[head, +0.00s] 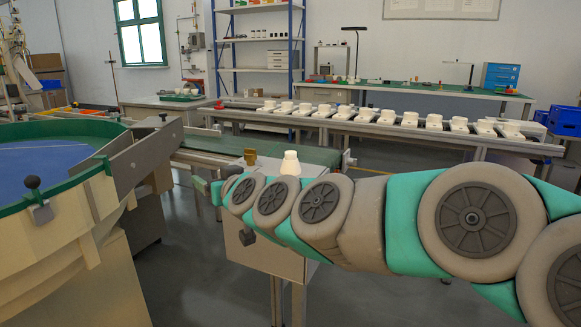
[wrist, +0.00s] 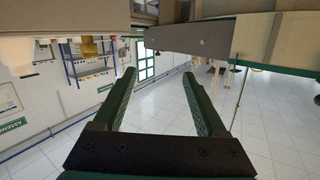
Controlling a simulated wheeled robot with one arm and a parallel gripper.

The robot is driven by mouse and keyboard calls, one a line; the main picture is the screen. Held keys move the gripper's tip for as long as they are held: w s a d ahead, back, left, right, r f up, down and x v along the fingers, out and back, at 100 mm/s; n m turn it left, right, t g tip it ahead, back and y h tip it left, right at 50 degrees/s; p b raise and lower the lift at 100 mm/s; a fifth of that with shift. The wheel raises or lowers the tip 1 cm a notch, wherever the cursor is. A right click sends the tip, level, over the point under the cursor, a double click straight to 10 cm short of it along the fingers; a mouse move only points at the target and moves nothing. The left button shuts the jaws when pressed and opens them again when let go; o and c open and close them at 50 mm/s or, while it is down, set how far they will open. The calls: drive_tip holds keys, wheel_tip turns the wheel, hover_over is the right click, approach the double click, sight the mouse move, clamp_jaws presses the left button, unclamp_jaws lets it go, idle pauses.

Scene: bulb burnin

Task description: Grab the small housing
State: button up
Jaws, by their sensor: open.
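A small white stepped, tapered piece (head: 290,163) looks like the small housing. In the wrist view the brass piece (wrist: 88,47) and a white piece (wrist: 42,50) show at the upper left, outside the jaws. My gripper (wrist: 158,75) is open with nothing between its green fingers. In the head view it is at the left end of my arm, left of both pieces.
A large round feeder bowl (head: 62,130) with a green rim and a metal chute stands close on the left. The green belt (head: 225,147) runs behind my arm. A conveyor (head: 380,125) carries several white parts farther back. Grey floor is open between.

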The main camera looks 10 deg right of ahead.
drive_tip(key=w+d+r+m+t+h, duration=0.1)
drive_tip(key=w+d+r+t+h, duration=0.1)
drive_tip(key=w, duration=0.1)
drive_tip(key=m+h, duration=0.8)
drive_tip(key=h, duration=0.4)
approach(290, 157)
drive_tip(key=shift+g, duration=0.3)
drive_tip(key=x, duration=0.7)
drive_tip(key=shift+d+r+b, duration=0.1)
drive_tip(key=shift+r+b, duration=0.2)
drive_tip(key=shift+r, duration=0.05)
drive_tip(key=shift+x, duration=1.2)
drive_tip(key=shift+w+f, duration=0.1)
drive_tip(key=shift+w, duration=0.35)
drive_tip(key=shift+x, duration=2.2)
drive_tip(key=shift+f, duration=0.1)
drive_tip(key=shift+c, duration=0.3)
clamp_jaws()
